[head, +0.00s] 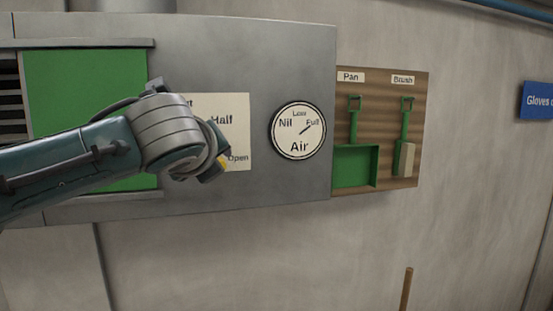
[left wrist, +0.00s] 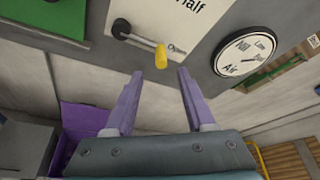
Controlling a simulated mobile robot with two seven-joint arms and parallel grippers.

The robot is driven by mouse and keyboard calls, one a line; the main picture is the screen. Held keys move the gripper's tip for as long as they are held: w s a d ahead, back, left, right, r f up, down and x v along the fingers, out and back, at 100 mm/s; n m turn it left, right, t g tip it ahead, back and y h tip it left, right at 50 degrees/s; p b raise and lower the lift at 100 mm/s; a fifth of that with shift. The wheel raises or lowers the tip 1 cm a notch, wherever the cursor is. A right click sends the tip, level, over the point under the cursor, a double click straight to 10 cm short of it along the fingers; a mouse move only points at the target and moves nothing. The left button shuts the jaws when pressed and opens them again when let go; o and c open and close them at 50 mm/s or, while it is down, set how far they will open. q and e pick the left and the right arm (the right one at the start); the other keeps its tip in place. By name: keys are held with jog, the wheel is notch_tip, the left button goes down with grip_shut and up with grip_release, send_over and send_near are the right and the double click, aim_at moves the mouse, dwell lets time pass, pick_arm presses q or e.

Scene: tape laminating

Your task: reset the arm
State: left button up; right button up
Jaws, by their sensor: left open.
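My left arm comes in from the left in the head view and hides part of the label plate (head: 238,112). My left gripper (left wrist: 159,74) shows in the left wrist view with its two purple fingers spread and nothing between them. A lever with a yellow knob (left wrist: 160,56) is on the grey panel just beyond the fingertips, by the word "Open". The knob looks free of the fingers. In the head view the yellow knob (head: 220,164) peeks out beside my wrist. My right gripper is in neither view.
A round air dial (head: 298,130) sits right of the label plate, its pointer towards "Full". A wooden board (head: 424,110) with a green pan (head: 355,165) and brush (head: 404,130) hangs further right. A green panel (head: 85,85) is at left. A purple box (left wrist: 85,125) stands below.

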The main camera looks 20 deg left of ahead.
pick_arm(q)
jog(key=shift+f, duration=0.1)
jog(key=s+d+f+n+g+h+p, duration=0.1)
jog(key=s+d+f+n+g+h, duration=0.1)
jog(key=s+d+f+n, duration=0.4)
jog(key=s+d+f+n+g+h, duration=0.2)
jog(key=s+f+n+g, duration=0.15)
jog(key=s+f, duration=0.5)
jog(key=s+a+f+n+g+p, duration=0.1)
jog(key=s+n+g, duration=0.3)
jog(key=s+n, duration=0.9)
jog(key=s+f, duration=0.1)
jog(key=s, duration=0.9)
jog(key=shift+a+f+n+h, duration=0.2)
jog(key=shift+a+n+h, duration=0.15)
jog(key=shift+h, duration=0.05)
jog(key=shift+s, duration=0.1)
